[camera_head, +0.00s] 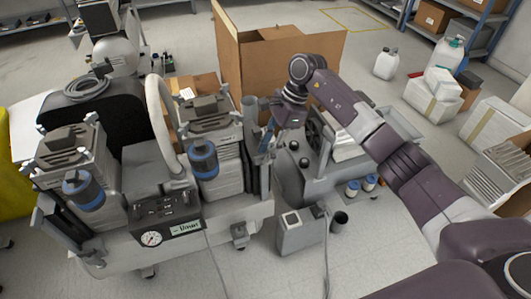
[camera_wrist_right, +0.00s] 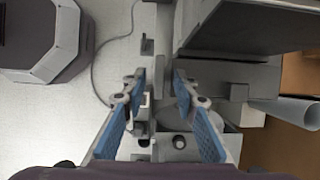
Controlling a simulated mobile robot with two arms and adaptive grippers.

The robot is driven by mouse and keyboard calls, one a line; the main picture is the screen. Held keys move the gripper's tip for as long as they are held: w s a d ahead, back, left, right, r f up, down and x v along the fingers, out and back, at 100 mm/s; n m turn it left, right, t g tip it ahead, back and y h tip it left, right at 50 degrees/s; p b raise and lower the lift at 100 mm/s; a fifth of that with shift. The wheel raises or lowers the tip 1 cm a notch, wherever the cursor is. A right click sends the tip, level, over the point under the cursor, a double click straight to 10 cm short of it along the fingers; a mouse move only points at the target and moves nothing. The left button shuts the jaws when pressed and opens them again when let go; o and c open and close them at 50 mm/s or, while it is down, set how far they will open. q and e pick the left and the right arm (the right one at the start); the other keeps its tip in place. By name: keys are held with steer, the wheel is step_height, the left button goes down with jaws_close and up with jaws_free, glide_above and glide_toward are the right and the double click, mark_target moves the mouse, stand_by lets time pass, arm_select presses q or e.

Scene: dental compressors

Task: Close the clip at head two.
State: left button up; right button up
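The dental compressor has two ribbed grey heads, the left head (camera_head: 72,150) and the right head (camera_head: 212,118), each with a blue and dark cylinder in front. Which is head two I cannot read. My right gripper (camera_head: 266,142) is just right of the right head, pointing down. In the right wrist view my right gripper (camera_wrist_right: 160,78) is open, its blue fingers apart. A narrow grey upright piece (camera_wrist_right: 159,74), possibly the clip, shows between the fingertips with gaps beside it. A dark grey block (camera_wrist_right: 230,82) lies close to the right finger. My left gripper is not in view.
A pressure gauge panel (camera_head: 165,232) is at the compressor's front. A grey box (camera_head: 300,230) stands on the floor, with a thin cable nearby. An open cardboard box (camera_head: 240,60) is behind. White containers and cartons (camera_head: 435,100) stand at right. Some floor between is clear.

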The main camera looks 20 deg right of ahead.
steer(key=shift+a+f, duration=0.2)
steer(key=shift+f, duration=0.25)
steer(key=shift+c, duration=0.3)
jaws_close()
